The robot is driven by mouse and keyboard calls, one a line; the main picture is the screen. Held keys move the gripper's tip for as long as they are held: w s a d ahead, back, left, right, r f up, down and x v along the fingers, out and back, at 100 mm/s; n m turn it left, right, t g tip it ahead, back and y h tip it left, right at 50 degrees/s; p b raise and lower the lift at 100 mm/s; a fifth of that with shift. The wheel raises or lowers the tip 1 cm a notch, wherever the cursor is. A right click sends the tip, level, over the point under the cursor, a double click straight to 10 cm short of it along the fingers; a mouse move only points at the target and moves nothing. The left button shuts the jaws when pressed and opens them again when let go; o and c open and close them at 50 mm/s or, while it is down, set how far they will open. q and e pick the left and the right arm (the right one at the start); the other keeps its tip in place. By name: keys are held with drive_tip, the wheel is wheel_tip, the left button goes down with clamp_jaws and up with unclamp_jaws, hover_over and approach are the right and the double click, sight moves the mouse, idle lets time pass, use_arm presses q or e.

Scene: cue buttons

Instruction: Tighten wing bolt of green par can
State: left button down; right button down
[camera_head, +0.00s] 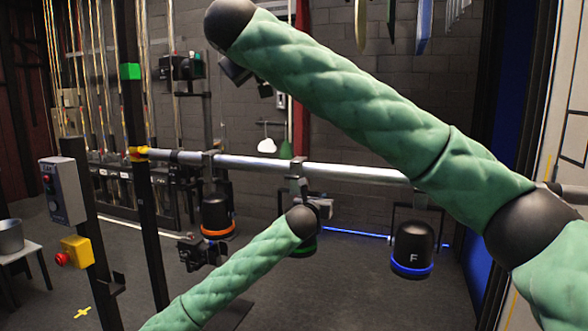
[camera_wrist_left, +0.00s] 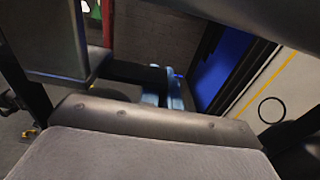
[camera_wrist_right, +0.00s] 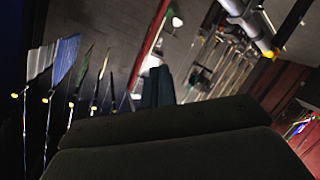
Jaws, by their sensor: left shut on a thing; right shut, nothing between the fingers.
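An orange-rimmed par can (camera_head: 216,215) hangs to the left and a blue-rimmed one marked F (camera_head: 412,248) to the right. A post with a grey control box (camera_head: 62,190) and a yellow box with a red button (camera_head: 77,251) stands at left. My right arm crosses above the pipe.

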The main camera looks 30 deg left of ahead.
drive_tip(key=w+a+f+m+g+h, duration=0.25)
drive_tip(key=w+f, duration=0.35)
drive_tip(key=f, duration=0.3)
drive_tip(key=m+g+h, duration=0.1)
drive_tip(key=m+h, duration=0.2)
drive_tip(key=m, duration=0.6)
hover_over(293, 177)
drive_tip(key=s+d, duration=0.1)
wheel_tip(293, 177, down, 12)
wheel_tip(293, 177, down, 3)
drive_tip(key=shift+w+r+n+y, duration=0.1)
drive_tip(key=shift+w+n+y, duration=0.05)
drive_tip(key=shift+n+y, duration=0.1)
drive_tip(key=shift+f, duration=0.65)
